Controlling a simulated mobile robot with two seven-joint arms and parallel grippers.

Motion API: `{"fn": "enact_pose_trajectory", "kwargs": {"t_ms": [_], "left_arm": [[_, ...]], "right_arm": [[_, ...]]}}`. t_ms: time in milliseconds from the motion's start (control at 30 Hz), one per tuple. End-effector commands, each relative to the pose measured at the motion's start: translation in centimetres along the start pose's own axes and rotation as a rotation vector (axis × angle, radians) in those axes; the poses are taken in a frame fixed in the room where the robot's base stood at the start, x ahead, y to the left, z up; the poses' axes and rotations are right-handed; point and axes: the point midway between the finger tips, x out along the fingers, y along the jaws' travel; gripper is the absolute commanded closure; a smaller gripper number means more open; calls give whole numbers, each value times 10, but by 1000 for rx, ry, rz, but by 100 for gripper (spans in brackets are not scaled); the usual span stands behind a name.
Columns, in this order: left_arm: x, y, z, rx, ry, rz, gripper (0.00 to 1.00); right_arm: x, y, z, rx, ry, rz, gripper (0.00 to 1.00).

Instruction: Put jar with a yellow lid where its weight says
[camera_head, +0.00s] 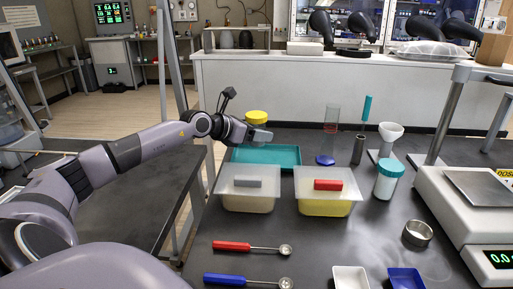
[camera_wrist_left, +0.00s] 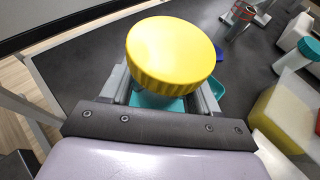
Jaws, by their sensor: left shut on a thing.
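The jar with a yellow lid (camera_head: 256,116) is at the left rear of the bench, by the back edge of the teal tray (camera_head: 290,156). My left gripper (camera_head: 258,134) is shut on it. In the left wrist view the round ribbed yellow lid (camera_wrist_left: 172,48) sits between the two fingers, and the lid hides most of the jar. I cannot tell whether the jar touches the tray or is above it. The balance (camera_head: 478,188) stands at the right with an empty pan; its display is cut off and starts "0.0". My right gripper is not in view.
Two lidded tubs, one with a grey handle (camera_head: 247,184) and one with a red handle (camera_head: 328,185), stand before the tray. A teal-lidded jar (camera_head: 387,179), a funnel stand (camera_head: 389,140) and a metal ring (camera_head: 417,233) are between them and the balance. Scoops (camera_head: 250,247) lie in front.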

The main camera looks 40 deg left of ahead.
Motion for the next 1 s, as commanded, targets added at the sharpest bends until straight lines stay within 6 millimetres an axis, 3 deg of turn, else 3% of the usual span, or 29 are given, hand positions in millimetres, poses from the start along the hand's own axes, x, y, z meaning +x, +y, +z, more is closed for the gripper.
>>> {"fn": "enact_pose_trajectory", "kwargs": {"t_ms": [167,400,767,800,833,1000], "left_arm": [[4,0,-10,-1,-1,1,81],[18,0,-42,-2,-1,0,81],[19,0,-46,-1,-2,1,81],[19,0,-46,0,0,0,27],[19,0,-46,0,0,0,17],[19,0,-46,0,0,0,14]], "right_arm": [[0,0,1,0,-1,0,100],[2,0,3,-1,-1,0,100],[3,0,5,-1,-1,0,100],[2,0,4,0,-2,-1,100],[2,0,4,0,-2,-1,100],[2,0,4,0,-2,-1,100]]}}
